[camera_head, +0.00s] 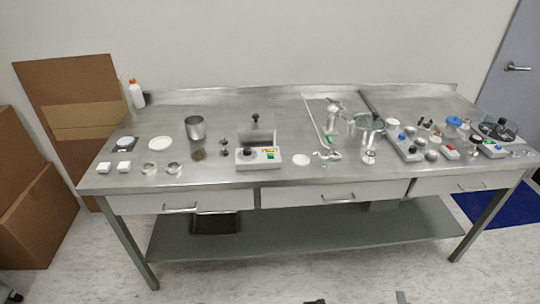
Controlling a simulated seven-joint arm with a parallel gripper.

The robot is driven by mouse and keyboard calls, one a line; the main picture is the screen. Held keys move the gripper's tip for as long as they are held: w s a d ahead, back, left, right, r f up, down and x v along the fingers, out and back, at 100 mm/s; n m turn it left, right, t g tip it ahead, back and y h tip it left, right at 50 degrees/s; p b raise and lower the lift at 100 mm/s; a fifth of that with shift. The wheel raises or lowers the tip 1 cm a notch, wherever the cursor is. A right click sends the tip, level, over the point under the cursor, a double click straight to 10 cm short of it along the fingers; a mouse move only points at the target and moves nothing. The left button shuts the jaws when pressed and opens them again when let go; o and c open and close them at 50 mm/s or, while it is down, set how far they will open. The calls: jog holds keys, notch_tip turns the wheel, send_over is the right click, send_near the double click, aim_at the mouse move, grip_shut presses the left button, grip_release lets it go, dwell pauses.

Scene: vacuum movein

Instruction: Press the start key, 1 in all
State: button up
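A light grey control box (246,160) stands at the front middle of the steel table. It has a black knob, a yellow and red patch, and a small green key (271,157) on its front right. A second grey box (490,149) at the right end also bears a green spot. No lettering is readable, so I cannot tell which key is labelled start. Small dark parts show at the bottom edge, well in front of the table and apart from both boxes. They may belong to my arm, but I cannot make out gripper fingers.
Steel table (330,196) with drawers below. A metal beaker (195,128), white disc (302,160), metal pot (368,130) and several small parts crowd the top. White bottle (137,94) stands at the back left. Cardboard (40,215) leans left. The floor in front is mostly clear.

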grip_shut()
dwell(1.2)
